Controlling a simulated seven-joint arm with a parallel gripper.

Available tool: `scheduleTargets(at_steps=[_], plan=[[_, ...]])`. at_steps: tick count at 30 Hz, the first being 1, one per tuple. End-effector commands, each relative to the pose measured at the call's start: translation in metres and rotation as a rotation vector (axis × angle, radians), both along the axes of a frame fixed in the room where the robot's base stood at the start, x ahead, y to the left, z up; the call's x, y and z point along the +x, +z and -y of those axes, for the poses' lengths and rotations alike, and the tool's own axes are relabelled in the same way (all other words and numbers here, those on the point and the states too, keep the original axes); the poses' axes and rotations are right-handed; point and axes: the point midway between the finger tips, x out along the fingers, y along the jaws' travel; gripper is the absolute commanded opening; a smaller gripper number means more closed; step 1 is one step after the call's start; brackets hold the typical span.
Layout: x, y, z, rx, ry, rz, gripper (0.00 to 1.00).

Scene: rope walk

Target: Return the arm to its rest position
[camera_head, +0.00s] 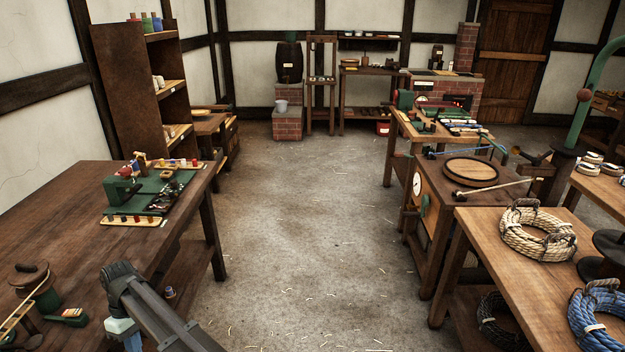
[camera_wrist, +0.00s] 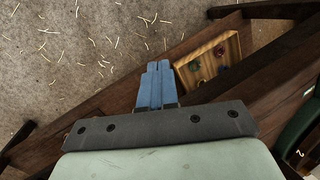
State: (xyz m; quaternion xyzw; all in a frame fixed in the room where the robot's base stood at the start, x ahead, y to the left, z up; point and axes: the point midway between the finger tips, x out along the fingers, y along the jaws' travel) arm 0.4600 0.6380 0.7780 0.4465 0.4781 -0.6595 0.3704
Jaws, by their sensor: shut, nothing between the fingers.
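My gripper (camera_wrist: 158,68) is shut and empty in the wrist view, its two blue fingers pressed together. Below the fingers are a dark table edge and a straw-strewn floor. In the head view, my dark arm reaches in from the bottom edge at lower left. The pale hand of my gripper (camera_head: 122,328) shows beside the near part of the left table (camera_head: 62,205); its fingertips are hard to make out there.
A green mat with tools (camera_head: 150,195) lies on the left table, with a reel (camera_head: 42,290) nearer. A small wooden tray (camera_wrist: 233,48) is close to the fingers. Rope coils (camera_head: 538,232) lie on the right table. The middle floor (camera_head: 300,220) is clear.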

Motion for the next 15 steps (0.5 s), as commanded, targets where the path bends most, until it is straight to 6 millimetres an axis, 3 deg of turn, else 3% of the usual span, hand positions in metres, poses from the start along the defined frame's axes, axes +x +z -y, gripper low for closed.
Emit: scheduleTargets(at_steps=[3,15], plan=[[-0.017,0.030,-0.033,0.023,0.059,0.003,0.00],[-0.086,0.124,-0.123,0.079,0.223,0.028,0.00]])
